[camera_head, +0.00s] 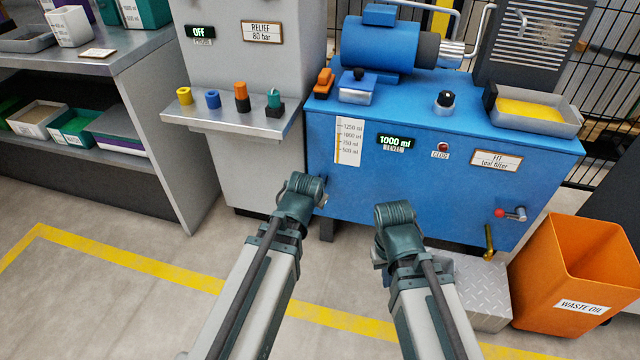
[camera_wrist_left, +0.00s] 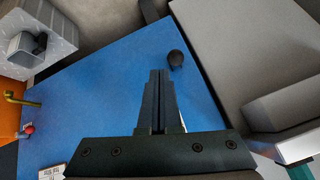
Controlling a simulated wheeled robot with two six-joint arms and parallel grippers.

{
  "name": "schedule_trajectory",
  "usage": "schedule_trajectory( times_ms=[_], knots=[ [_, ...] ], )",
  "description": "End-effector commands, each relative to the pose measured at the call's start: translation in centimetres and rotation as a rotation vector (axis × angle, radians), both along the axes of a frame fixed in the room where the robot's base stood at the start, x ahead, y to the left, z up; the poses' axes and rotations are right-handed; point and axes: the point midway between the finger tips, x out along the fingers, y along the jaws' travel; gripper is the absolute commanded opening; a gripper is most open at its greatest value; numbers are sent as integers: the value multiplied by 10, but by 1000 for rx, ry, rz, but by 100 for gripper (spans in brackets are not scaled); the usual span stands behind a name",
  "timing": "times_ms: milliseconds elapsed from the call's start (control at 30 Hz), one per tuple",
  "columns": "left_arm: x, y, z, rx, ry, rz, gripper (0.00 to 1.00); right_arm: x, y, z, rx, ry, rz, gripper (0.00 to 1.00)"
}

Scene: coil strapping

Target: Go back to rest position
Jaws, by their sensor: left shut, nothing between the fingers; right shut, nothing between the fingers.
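My left arm reaches in toward the front of the blue tank (camera_head: 350,200) in the head view. Its wrist hides most of my left gripper there. In the left wrist view my left gripper (camera_wrist_left: 160,75) is shut and empty, its fingers together in front of the blue tank face (camera_wrist_left: 100,100). A small dark rounded part (camera_wrist_left: 175,59) shows beside the fingertips. My right arm is raised before the tank's lower front, right of the left one. Only a small part of my right gripper (camera_head: 378,257) shows past its wrist; it holds nothing that I can see.
A small shelf (camera_head: 230,118) holds yellow, blue, orange and teal parts. An orange waste oil bin (camera_head: 560,275) stands at the right, beside a metal step (camera_head: 485,295). A tray of yellow stuff (camera_head: 540,115) sits on the tank. Floor at the left is free.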

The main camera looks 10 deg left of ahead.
Motion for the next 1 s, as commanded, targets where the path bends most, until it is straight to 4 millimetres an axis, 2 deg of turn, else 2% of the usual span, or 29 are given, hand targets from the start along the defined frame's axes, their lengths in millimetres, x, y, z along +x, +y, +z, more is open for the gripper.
schedule_trajectory(
  times_ms=[167, 267, 367, 500, 767, 800, 1000],
  knots=[
    [-1, -1, 0, -1, 3, 0, 0, 0, 0, 0, 0, 0, 0, 0],
    [-12, -12, -7, -6, 52, -7, 0, 0, 0, 0, 0, 0, 0, 0],
    [-40, -35, -21, -14, 173, -11, 0, 0, 0, 0, 0, 0, 0, 0],
    [-92, -67, -38, -5, 380, -9, 0, 0, 0, 0, 0, 0, 0, 0],
    [-181, -99, -45, 69, 689, 17, 0, 0, 0, 0, 0, 0, 0, 0],
    [-178, -97, -27, 66, 686, 22, 0, 0, 0, 18, 0, 0, 0, 0],
    [-177, -97, 13, 63, 682, 23, 0, 0, 0, 58, 1, 0, -1, 0]
  ],
)
